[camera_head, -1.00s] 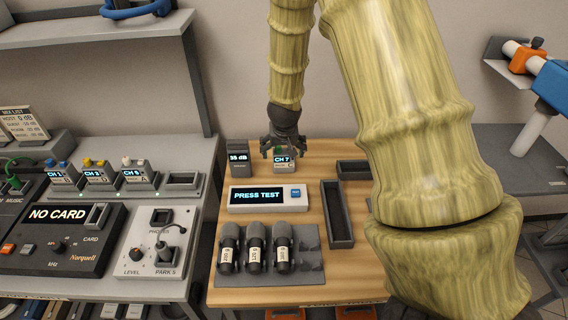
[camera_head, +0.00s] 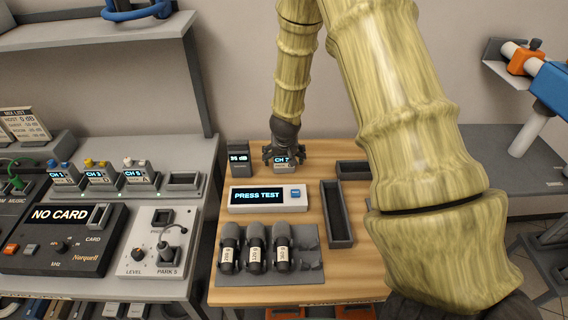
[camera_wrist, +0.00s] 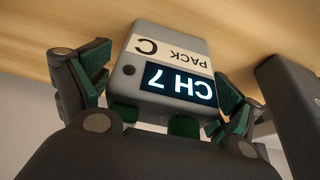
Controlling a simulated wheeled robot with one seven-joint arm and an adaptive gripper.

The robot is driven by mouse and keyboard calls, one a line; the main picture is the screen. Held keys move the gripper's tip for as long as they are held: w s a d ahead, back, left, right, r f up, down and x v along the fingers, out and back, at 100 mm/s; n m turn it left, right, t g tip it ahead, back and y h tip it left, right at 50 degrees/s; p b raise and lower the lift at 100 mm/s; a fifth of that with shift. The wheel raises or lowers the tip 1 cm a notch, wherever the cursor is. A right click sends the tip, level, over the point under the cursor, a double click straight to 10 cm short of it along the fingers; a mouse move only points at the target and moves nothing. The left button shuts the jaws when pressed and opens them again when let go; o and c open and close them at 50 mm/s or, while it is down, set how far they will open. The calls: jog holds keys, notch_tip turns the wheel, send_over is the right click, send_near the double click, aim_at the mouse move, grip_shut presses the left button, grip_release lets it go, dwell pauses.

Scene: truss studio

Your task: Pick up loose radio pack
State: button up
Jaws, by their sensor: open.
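The loose radio pack (camera_head: 283,161) is a small grey box with a lit "CH 7" display, standing at the back of the wooden table. In the wrist view the pack (camera_wrist: 172,45) also shows a "PACK C" label and a dark round knob. My gripper (camera_head: 284,154) is over the pack from above in the head view. In the wrist view its green-padded fingers (camera_wrist: 160,92) are open, one on each side of the pack. A gap shows on the left, and the right finger is close to the pack's side. The pack's base is hidden by the gripper in the wrist view.
A grey "35 dB" unit (camera_head: 238,158) stands just left of the pack. The "PRESS TEST" panel (camera_head: 268,197) lies in front. Microphones lie on a grey mat (camera_head: 312,236). Empty dark trays (camera_head: 338,214) sit at the right. Other packs (camera_head: 100,173) stand on the left console.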

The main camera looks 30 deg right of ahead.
jog(key=shift+c, duration=0.4)
jog(key=c, duration=1)
